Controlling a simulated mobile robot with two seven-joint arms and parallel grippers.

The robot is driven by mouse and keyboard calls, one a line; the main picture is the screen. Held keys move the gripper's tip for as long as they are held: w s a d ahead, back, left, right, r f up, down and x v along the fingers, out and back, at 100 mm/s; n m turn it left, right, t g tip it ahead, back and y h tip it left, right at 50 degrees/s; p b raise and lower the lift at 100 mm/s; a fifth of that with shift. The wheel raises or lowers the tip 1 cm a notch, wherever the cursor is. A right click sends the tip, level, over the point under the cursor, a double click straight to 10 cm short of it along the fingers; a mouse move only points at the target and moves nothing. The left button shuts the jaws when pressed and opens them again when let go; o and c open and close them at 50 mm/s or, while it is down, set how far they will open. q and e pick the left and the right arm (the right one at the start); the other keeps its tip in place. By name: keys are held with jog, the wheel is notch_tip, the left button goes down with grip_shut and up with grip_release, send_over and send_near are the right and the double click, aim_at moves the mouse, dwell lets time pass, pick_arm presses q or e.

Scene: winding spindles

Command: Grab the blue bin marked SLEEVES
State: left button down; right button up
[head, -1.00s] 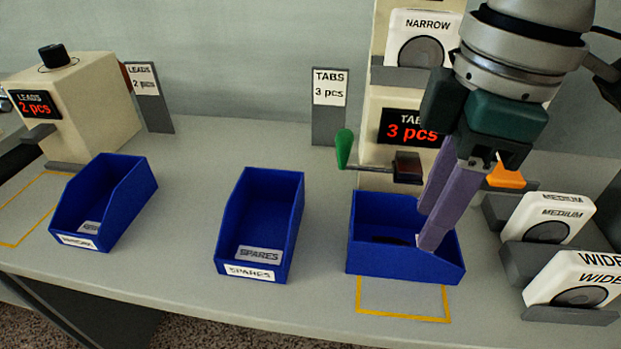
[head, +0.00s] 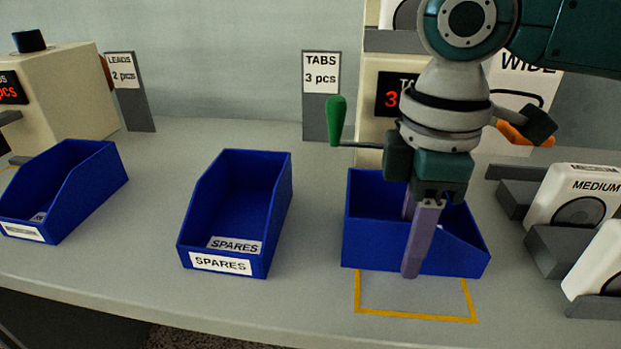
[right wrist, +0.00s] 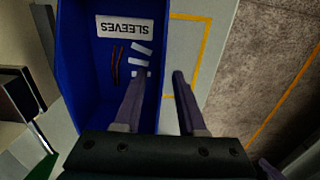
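The blue bin marked SLEEVES (head: 366,243) stands at the right of the bench, below the TABS dispenser. In the right wrist view its label shows upside down inside the bin (right wrist: 76,60), with several small white and reddish-brown strips. My right gripper (head: 411,248) points down over the bin's near wall, one finger inside and one outside. In the right wrist view the gripper (right wrist: 159,76) is open, with a gap between the fingers and the wall between them. My left gripper is not in view.
A blue SPARES bin (head: 190,235) stands to the left, another blue bin (head: 75,200) further left. A green-knobbed lever (head: 336,120) rises behind the SLEEVES bin. White MEDIUM blocks (head: 575,195) stand at right. A yellow outline (head: 415,316) marks clear bench in front.

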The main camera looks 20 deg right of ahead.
jog(key=shift+f, duration=0.9)
jog(key=shift+c, duration=0.3)
grip_shut()
jog(key=shift+r, duration=0.1)
